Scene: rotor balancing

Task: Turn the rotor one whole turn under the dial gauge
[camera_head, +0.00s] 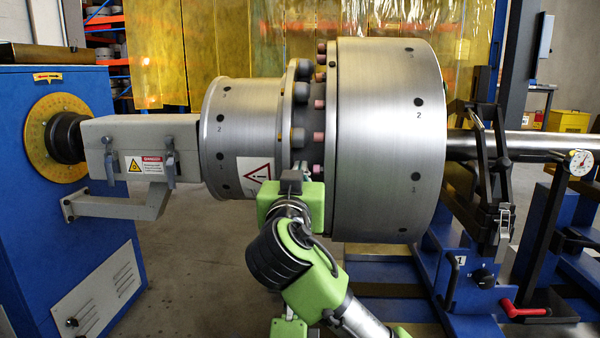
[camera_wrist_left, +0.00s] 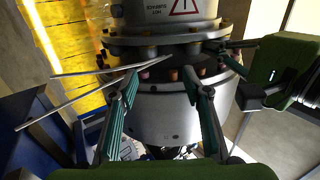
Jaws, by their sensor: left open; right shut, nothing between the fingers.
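The rotor (camera_head: 390,150) is a large steel drum joined by a flange with pink and dark bolts to a smaller drum (camera_head: 240,150). It lies horizontal, with black numbered holes. The dial gauge (camera_head: 580,162), white-faced, sits at the right beside the steel shaft. My right gripper (camera_head: 302,172) is at the flange gap between the drums, shut with nothing in it; its fingertips are partly hidden. My left gripper (camera_wrist_left: 160,82) is open in the left wrist view, its fingers apart before the bolted flange (camera_wrist_left: 165,45). The head view does not show it clearly.
A blue drive cabinet (camera_head: 60,200) with a yellow graduated ring (camera_head: 55,140) stands at the left. A black clamp stand (camera_head: 490,180) and a red-handled lever (camera_head: 525,310) are at the right. Yellow curtains (camera_head: 250,40) hang behind. Floor is bare at lower left.

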